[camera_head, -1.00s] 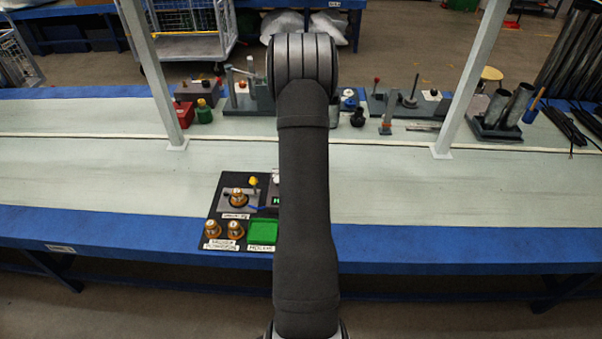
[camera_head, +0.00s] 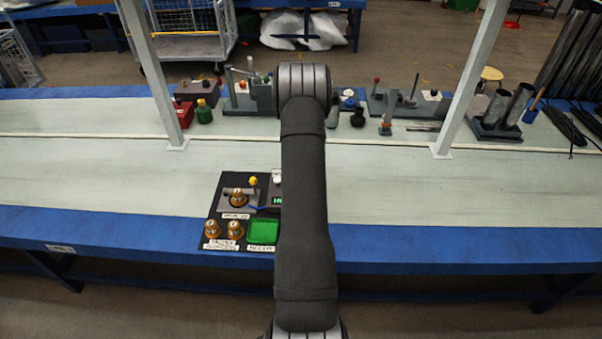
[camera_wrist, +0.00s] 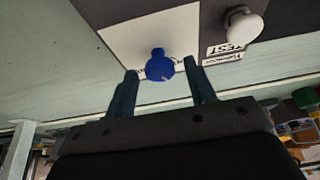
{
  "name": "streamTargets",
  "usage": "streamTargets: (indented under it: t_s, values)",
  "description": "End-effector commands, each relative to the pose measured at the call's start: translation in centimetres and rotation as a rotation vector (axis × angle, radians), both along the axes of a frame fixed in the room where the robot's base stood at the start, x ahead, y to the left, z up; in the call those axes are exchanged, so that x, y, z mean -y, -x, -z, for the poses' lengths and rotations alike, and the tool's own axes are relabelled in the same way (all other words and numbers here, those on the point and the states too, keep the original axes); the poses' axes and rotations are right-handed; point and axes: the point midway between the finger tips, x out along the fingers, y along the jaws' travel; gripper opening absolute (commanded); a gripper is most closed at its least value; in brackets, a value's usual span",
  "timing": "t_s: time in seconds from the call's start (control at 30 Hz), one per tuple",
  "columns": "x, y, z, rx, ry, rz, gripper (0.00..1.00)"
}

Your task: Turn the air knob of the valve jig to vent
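The valve jig is a dark panel (camera_head: 212,228) on the near part of the bench in the head view. A round blue knob with a small white mark (camera_wrist: 160,69) stands on a white plate (camera_wrist: 120,41) in the wrist view; I take it as the air knob. My arm hides it in the head view. My gripper (camera_wrist: 161,72) is open, one finger either side of the knob in the picture. I cannot tell whether the fingers touch it or stand above it. No position lettering for this knob is readable.
A white knob (camera_wrist: 243,23) stands beside the white plate, near a "TEST" label (camera_wrist: 224,48). The panel also carries a yellow knob (camera_head: 253,181), brass fittings (camera_head: 238,197) and a green tray (camera_head: 263,231). Other jigs stand along the bench's far side. Bench posts rise left and right.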

Motion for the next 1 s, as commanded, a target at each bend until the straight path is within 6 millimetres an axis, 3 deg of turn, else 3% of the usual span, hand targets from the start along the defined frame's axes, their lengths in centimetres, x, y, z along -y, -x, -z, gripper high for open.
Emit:
streamTargets:
  t_s: [0.03, 0.2, 0.47, 1.0]
  values:
    - [0.0, 0.0, -0.01, 0.0, 0.0, 0.0, 0.4]
    - [-0.01, 0.01, -0.02, 0.0, 0.0, 0.0, 0.08]
    - [0.06, 0.03, -0.01, -0.002, 0.0, -0.028, 0.08]
    - [0.27, 0.02, 0.01, -0.004, -0.001, -0.256, 0.08]
